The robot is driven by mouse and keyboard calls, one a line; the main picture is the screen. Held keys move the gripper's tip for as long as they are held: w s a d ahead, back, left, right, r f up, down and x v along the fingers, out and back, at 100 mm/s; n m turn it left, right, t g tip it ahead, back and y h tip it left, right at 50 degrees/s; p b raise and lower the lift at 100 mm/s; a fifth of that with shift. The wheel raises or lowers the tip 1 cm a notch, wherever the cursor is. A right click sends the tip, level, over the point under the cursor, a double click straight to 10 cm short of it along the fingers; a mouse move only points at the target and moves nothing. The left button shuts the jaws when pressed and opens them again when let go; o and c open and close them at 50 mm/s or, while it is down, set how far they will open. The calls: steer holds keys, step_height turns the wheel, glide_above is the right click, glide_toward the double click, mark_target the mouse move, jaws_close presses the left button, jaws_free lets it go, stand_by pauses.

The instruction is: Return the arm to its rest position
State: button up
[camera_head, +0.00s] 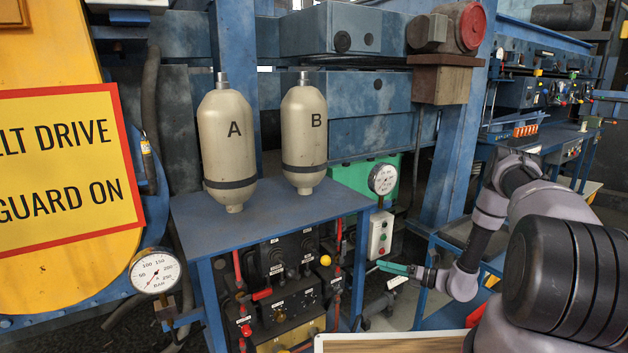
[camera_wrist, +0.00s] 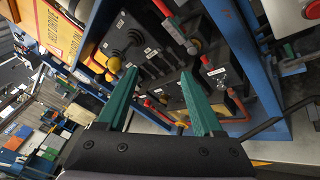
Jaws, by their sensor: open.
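My gripper (camera_head: 386,275) has green fingers and is in the lower middle-right of the head view, at the end of my purple-grey arm, which reaches in from the right. It is in front of and right of the control panel (camera_head: 287,285). In the wrist view, the two fingers of my gripper (camera_wrist: 158,75) stand apart with nothing between them. The panel with its levers and knobs (camera_wrist: 158,60) shows beyond the fingertips, and the picture is tilted.
Tanks A (camera_head: 228,150) and B (camera_head: 304,140) stand on a blue table (camera_head: 270,212). A gauge (camera_head: 383,180) and a button box (camera_head: 380,233) are above the gripper. Another gauge (camera_head: 155,271) is at left, by the yellow guard (camera_head: 45,50). A workbench (camera_head: 555,138) is at right.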

steer(key=s+a+r+n+g+h, duration=0.1)
steer(key=s+r+n+g+h, duration=0.15)
steer(key=r+n, duration=0.6)
steer(key=s+a+r+n+g+h, duration=0.1)
steer(key=s+a+r+n+g, duration=0.15)
steer(key=r, duration=1.15)
steer(key=s+a+r+n+g+h, duration=0.1)
steer(key=s+r+n+g, duration=0.15)
steer(key=r+n, duration=0.6)
steer(key=s+d+r+n+t+h, duration=0.2)
steer(key=s+r+n+t+h, duration=0.1)
steer(key=s+r, duration=0.8)
steer(key=s+d+r+n+t+h, duration=0.3)
steer(key=s+r+n+h, duration=0.3)
steer(key=s+r, duration=0.6)
steer(key=shift+n, duration=0.45)
